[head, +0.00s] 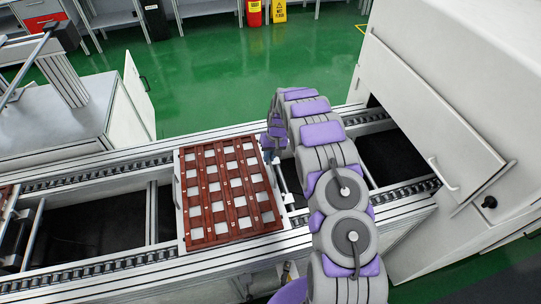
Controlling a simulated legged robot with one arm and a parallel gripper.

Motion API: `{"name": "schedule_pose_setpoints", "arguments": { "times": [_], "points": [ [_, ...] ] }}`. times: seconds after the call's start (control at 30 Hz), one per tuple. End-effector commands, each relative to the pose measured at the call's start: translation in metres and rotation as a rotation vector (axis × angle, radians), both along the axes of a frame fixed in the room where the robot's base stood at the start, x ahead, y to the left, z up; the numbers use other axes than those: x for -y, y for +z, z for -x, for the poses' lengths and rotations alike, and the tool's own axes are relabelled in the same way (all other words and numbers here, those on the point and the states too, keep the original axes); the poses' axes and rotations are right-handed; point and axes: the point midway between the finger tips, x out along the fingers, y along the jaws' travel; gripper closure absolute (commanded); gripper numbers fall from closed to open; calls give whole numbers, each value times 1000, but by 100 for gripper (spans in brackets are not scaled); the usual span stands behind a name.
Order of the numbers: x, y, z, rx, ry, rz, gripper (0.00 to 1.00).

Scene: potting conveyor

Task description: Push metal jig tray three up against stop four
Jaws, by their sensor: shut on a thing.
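A jig tray (188,228) with a pale metal rim and a red-brown grid with white squares lies flat across the conveyor rails in the middle. No number is readable on it. My gripper (268,158) is at the tray's upper right edge and is shut on that edge. Its fingertips are small and partly hidden by my own arm. A small metal piece (289,198) sits just right of the tray; I cannot tell whether it is stop four.
The conveyor (90,270) runs left to right, with open dark gaps between its rails. Another red-brown tray (5,196) shows at the far left edge. A white machine housing (470,90) with a tilted door panel covers the conveyor's right end.

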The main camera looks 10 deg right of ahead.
Motion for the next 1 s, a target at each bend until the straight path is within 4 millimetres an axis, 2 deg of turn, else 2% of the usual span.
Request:
{"name": "schedule_pose_setpoints", "arguments": {
  "times": [0.27, 0.3, 0.6, 0.87, 1.0],
  "points": [
    [3, -1, 1, -2, -2, 6, 100],
    [4, -1, 1, -2, -2, 4, 83],
    [6, -1, 1, -2, -3, 2, 55],
    [3, 0, 1, 0, -2, 4, 55],
    [6, 12, 0, 1, -2, 4, 55]
  ]
}}
